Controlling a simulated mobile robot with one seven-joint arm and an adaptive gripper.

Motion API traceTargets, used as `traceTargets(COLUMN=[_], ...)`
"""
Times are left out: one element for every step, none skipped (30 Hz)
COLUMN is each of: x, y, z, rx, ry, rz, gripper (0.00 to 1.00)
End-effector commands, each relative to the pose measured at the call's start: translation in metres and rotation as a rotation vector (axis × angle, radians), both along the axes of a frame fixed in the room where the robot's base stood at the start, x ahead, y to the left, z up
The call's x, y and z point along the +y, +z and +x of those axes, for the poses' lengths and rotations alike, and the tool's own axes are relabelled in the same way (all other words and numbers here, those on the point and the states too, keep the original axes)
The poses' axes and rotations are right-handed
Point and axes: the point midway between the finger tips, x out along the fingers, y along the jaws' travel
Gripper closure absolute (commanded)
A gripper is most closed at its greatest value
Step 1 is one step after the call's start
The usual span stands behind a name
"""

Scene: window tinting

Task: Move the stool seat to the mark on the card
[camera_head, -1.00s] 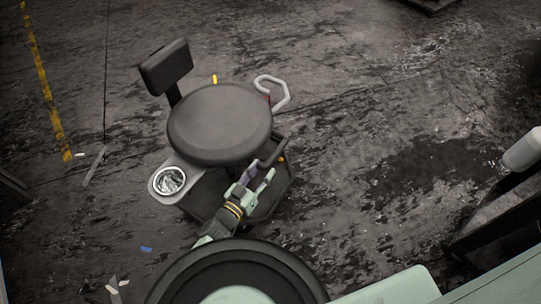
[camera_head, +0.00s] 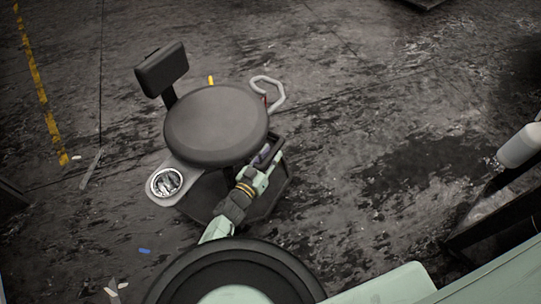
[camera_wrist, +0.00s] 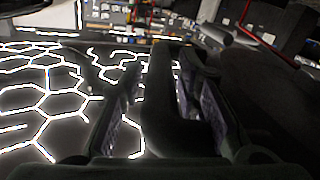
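The stool has a round dark seat (camera_head: 216,125) and a small dark backrest (camera_head: 162,68). A dark lever handle (camera_head: 277,147) stands at the seat's right side, over the dark base. My gripper (camera_head: 264,163) is at this handle, below and right of the seat. In the wrist view my gripper's two fingers (camera_wrist: 165,115) are apart, with a dark bent bar (camera_wrist: 187,105) between them. A gap shows between the left finger and the bar; contact on the right is unclear. I cannot make out a card or its mark; a small yellow tab (camera_head: 211,80) shows behind the seat.
A grey tray with a round dish (camera_head: 167,183) juts from the stool's lower left. A pale loop handle (camera_head: 272,92) stands at its upper right. A dark bench with a white bottle (camera_head: 519,146) is at the right. Open stained floor surrounds the stool.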

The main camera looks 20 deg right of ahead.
Motion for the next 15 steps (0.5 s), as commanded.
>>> traceTargets(x=[0.0001, 0.0000, 0.0001, 0.0001, 0.0000, 0.0002, 0.0002, 0.0001, 0.0001, 0.0002, 0.0001, 0.0001, 0.0001, 0.0001, 0.0001], y=[0.0000, 0.0001, 0.0001, 0.0001, 0.0001, 0.0001, 0.0001, 0.0001, 0.0001, 0.0001, 0.0001, 0.0001, 0.0001, 0.0001, 0.0001], z=[-0.0001, -0.0001, 0.0000, 0.0000, -0.0001, -0.0001, -0.0001, -0.0002, -0.0002, -0.0001, -0.0002, -0.0002, -0.0002, -0.0002, -0.0002], rx=[0.000, 0.000, 0.000, 0.000, 0.000, 0.000, 0.000, 0.000, 0.000, 0.000, 0.000, 0.000, 0.000, 0.000, 0.000], ry=[0.000, 0.000, 0.000, 0.000, 0.000, 0.000, 0.000, 0.000, 0.000, 0.000, 0.000, 0.000, 0.000, 0.000, 0.000], rz=[0.000, 0.000, 0.000, 0.000, 0.000, 0.000, 0.000, 0.000, 0.000, 0.000, 0.000, 0.000, 0.000, 0.000, 0.000], gripper=[0.76, 0.78, 0.80, 0.82, 0.84, 0.87, 0.89, 0.91, 0.94, 0.96, 0.98, 1.00, 1.00, 1.00, 1.00])
